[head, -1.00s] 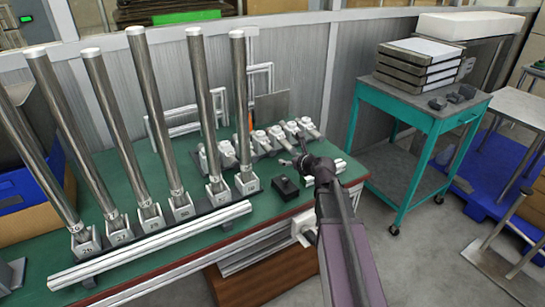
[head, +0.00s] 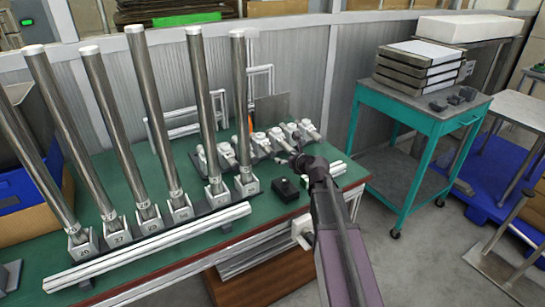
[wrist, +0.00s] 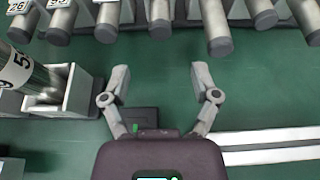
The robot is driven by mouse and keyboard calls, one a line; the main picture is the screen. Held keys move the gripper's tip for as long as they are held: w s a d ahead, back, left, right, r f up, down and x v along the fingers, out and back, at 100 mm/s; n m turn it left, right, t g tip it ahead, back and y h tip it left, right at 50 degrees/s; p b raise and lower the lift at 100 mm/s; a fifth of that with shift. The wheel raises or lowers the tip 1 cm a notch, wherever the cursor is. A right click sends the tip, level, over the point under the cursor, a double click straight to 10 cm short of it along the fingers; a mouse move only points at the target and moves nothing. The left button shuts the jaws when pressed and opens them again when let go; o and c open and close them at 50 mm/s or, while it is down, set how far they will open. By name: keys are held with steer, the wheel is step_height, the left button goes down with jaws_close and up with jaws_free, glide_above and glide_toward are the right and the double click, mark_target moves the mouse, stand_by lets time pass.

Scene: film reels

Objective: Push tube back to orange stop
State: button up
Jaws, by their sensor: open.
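My gripper (head: 291,160) is over the green bench, in front of a row of short grey lying tubes. In the wrist view its two fingers (wrist: 160,76) are spread with nothing between them. The tube ends line the top of that view. One tube (wrist: 217,30) at the right of centre reaches farther toward my gripper than its neighbour (wrist: 160,20). The fingers are apart from both. A small orange piece (head: 250,123) shows behind the row in the head view; I cannot tell whether it is the stop. The tubes' far ends are hidden in the wrist view.
Tall steel tubes (head: 154,110) stand in numbered holders to the left. A black box (head: 286,190) lies on the bench near my gripper. White rails (head: 150,246) run along the front. A teal cart (head: 420,120) stands to the right.

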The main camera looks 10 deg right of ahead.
mark_target(273, 154)
steer(key=b+x, duration=0.3)
steer(key=x, duration=0.7)
steer(key=shift+w+f, duration=0.1)
steer(key=shift+w, duration=0.05)
